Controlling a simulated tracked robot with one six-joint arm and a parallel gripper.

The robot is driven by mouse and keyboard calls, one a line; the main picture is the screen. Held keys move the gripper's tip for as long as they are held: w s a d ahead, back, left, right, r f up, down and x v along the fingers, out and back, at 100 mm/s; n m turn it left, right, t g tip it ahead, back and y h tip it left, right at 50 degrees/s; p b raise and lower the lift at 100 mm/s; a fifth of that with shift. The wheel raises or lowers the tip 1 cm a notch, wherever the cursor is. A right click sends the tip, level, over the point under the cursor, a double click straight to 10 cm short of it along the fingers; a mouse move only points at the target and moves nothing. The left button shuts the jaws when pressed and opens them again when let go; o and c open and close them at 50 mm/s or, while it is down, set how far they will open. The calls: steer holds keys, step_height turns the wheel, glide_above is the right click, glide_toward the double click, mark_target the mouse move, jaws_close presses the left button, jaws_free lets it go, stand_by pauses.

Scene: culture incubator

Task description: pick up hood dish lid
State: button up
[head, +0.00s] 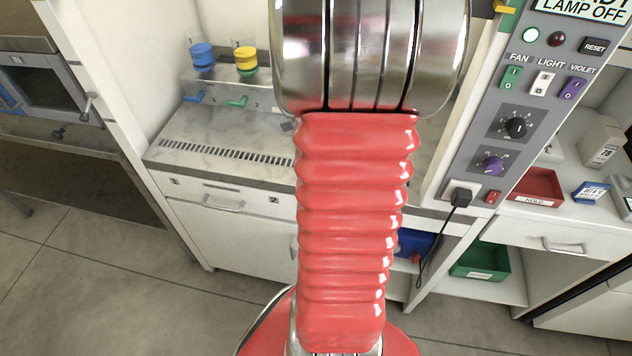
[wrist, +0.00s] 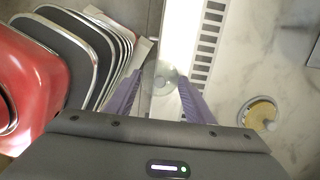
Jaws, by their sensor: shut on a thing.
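In the wrist view my gripper (wrist: 162,83) has its two purple fingers closed on a clear, round lid (wrist: 165,70). The lid shows between the fingertips, over the front edge of the hood's work surface. A round dish with tan-yellow contents (wrist: 261,112) stands on the marbled surface to the right, apart from the fingers. In the head view my red-sleeved arm covers the middle, and the gripper, lid and dish are hidden.
The marbled hood surface (head: 225,133) has a slotted grille (head: 222,153) along its front. Blue (head: 202,54) and yellow (head: 246,60) capped fixtures stand at its back left. A control panel (head: 515,115) is at the right, with a red tray (head: 535,187) beside it.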

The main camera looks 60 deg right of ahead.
steer(key=shift+r, duration=0.1)
step_height(320, 180, up, 10)
stand_by(0.4)
steer(key=shift+w, duration=0.1)
stand_by(0.4)
